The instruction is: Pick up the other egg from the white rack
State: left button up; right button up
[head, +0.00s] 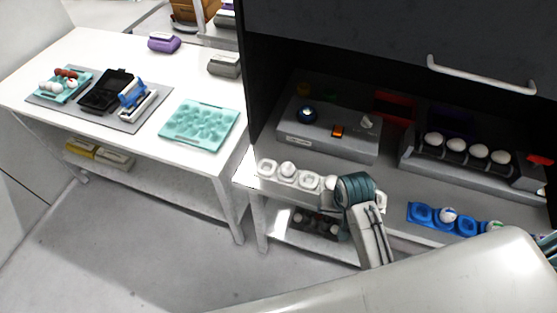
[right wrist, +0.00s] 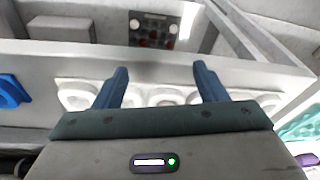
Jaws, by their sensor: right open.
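The white rack (head: 309,182) lies along the front edge of the counter, right of centre in the head view. One white egg (head: 288,168) sits in its left part. Another white egg (head: 331,182) shows just left of my right gripper (head: 354,190), which covers part of the rack. In the right wrist view my right gripper (right wrist: 162,70) is open, its two blue fingers apart with nothing between them. The white rack (right wrist: 140,90) lies beyond the fingers there, and the fingers hide parts of it. My left gripper is in neither view.
A blue rack (head: 420,213) with eggs lies to the right on the counter. A grey device (head: 325,140) and a dark holder with several eggs (head: 468,150) stand behind. A teal tray (head: 202,125) lies on the left table. A lower shelf is below the counter.

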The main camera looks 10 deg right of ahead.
aim_at(289, 165)
jog(key=w+a+r+m, duration=0.1)
jog(key=w+a+r, duration=0.1)
jog(key=w, duration=0.3)
jog(key=w+a+r+m+g, duration=0.1)
jog(key=w+a+r+m, duration=0.1)
jog(key=w, duration=0.4)
jog(key=w+a+r+m+y, duration=0.1)
jog(key=w+a+r+m, duration=0.1)
jog(key=w+a+r, duration=0.1)
jog(key=shift+w+a+r, duration=0.2)
jog(key=shift+w+r, duration=0.25)
jog(key=shift+w, duration=0.25)
jog(key=shift+w+a+r, duration=0.2)
jog(key=shift+w+r, duration=0.25)
jog(key=shift+w, duration=0.25)
notch_tip(289, 165, down, 4)
jog(key=shift+w+a+f, duration=0.1)
jog(key=shift+a, duration=0.05)
jog(key=f+p, duration=0.1)
jog(key=f, duration=0.2)
jog(key=w+f+p, duration=0.1)
jog(key=f, duration=0.1)
jog(key=shift+a+p, duration=0.25)
jog(key=shift+p, duration=0.05)
jog(key=shift+f, duration=0.3)
jog(key=c, duration=0.7)
